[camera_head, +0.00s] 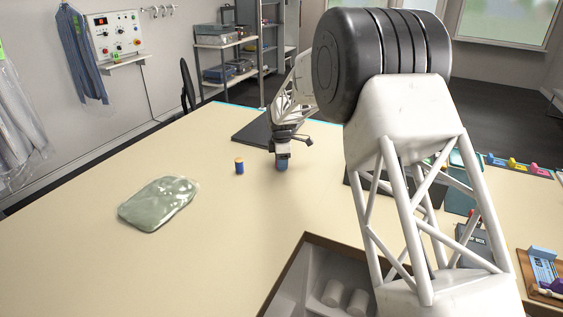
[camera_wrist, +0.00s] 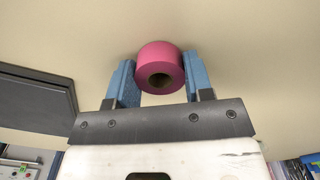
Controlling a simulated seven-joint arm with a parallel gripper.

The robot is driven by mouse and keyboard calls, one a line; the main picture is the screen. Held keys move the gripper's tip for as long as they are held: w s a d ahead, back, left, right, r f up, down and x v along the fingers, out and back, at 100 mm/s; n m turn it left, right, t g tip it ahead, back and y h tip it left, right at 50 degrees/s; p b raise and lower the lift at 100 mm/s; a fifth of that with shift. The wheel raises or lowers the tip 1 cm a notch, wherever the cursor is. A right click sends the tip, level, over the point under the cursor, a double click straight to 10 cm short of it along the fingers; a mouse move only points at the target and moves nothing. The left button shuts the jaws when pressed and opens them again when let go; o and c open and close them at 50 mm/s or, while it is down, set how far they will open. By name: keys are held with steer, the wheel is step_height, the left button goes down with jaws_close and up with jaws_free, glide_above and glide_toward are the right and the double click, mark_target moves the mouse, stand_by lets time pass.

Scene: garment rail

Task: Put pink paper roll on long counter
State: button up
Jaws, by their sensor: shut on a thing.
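The pink paper roll (camera_wrist: 160,60) is between the two blue fingers of my gripper (camera_wrist: 160,82) in the wrist view, with its hollow core facing the camera. My gripper is shut on it. In the head view my gripper (camera_head: 282,163) is low over the long counter (camera_head: 215,240), pointing down, and the roll is hidden there. I cannot tell whether the roll touches the counter top. The pale counter top also fills the background of the wrist view.
A blue thread spool (camera_head: 239,166) stands left of my gripper. A wrapped pale green bundle (camera_head: 158,203) lies further left. A dark flat panel (camera_head: 253,131) lies behind. An open recess (camera_head: 325,285) is at the front. Boxes and small items crowd the right; the middle left is clear.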

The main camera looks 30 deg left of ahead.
steer(key=shift+f, duration=0.15)
steer(key=o, duration=0.9)
step_height(320, 180, up, 12)
steer(key=shift+r, duration=0.2)
stand_by(0.9)
